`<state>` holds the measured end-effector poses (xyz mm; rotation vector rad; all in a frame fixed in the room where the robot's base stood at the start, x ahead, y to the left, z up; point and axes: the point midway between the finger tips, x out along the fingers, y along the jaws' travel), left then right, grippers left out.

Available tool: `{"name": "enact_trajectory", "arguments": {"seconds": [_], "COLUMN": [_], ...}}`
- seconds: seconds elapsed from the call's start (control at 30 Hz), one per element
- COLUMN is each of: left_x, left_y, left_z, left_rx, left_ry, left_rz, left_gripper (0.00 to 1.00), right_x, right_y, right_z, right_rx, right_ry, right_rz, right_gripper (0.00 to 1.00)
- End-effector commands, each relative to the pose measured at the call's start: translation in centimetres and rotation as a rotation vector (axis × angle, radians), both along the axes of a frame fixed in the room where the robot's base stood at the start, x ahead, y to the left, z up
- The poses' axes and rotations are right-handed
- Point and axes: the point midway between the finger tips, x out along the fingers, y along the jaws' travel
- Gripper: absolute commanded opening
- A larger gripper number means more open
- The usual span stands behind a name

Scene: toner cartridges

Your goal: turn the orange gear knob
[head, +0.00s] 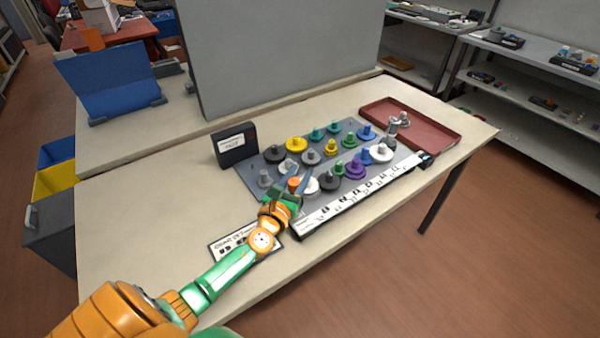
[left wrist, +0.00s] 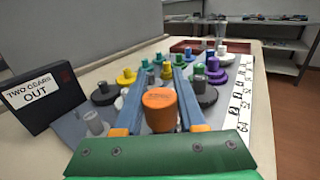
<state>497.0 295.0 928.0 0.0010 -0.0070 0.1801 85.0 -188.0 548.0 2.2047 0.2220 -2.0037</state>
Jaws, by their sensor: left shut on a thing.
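The orange gear knob (head: 293,185) is at the near left corner of the grey gear board (head: 262,170). It also shows large in the left wrist view (left wrist: 160,108), upright between the two blue fingers. My left gripper (head: 297,187) is shut on the orange knob, with one finger along each side. The knob's lower part and whatever is under it are hidden by the gripper. Several other gears stand on the board, among them a yellow gear (head: 297,144), a purple gear (head: 355,170) and a white gear (head: 309,187). My right gripper is in neither view.
A black box (left wrist: 40,95) labelled "TWO GEARS OUT" stands left of the board. A white numbered strip (head: 350,201) runs along the board's near edge. A red tray (head: 440,131) lies at the table's far right. A printed card (head: 232,240) lies under my left arm. The left tabletop is clear.

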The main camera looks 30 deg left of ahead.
Motion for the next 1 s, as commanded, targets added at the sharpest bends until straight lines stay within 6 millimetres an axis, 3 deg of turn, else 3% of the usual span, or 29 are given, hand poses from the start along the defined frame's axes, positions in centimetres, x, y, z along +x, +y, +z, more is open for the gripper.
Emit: {"name": "enact_trajectory", "arguments": {"seconds": [0.03, 0.23, 0.53, 0.57, 0.67, 1.0], "left_x": [-0.04, -0.3, -0.4, -0.4, -0.4, -0.93], "left_y": [-0.04, 0.73, 0.92, 0.92, 0.92, 0.6], "left_z": [0.79, 0.1, 0.07, 0.07, 0.07, 0.01], "left_rx": [-0.01, -0.007, -0.002, -0.002, -0.002, -0.002], "left_ry": [0.003, 0.003, 0.004, 0.004, 0.004, 0.005], "left_rz": [0.062, 0.294, 0.325, 0.324, 0.324, 0.322], "left_gripper": [0.0, 0.0, 0.0, 0.42, 0.69, 0.69], "right_x": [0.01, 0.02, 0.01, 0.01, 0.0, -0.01], "right_y": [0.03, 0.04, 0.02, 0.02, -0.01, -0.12], "right_z": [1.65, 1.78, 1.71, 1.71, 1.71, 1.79], "right_rx": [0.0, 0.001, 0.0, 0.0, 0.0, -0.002], "right_ry": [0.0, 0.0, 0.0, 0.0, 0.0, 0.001], "right_rz": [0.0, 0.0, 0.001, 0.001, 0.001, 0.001], "right_gripper": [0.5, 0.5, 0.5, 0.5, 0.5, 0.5]}}
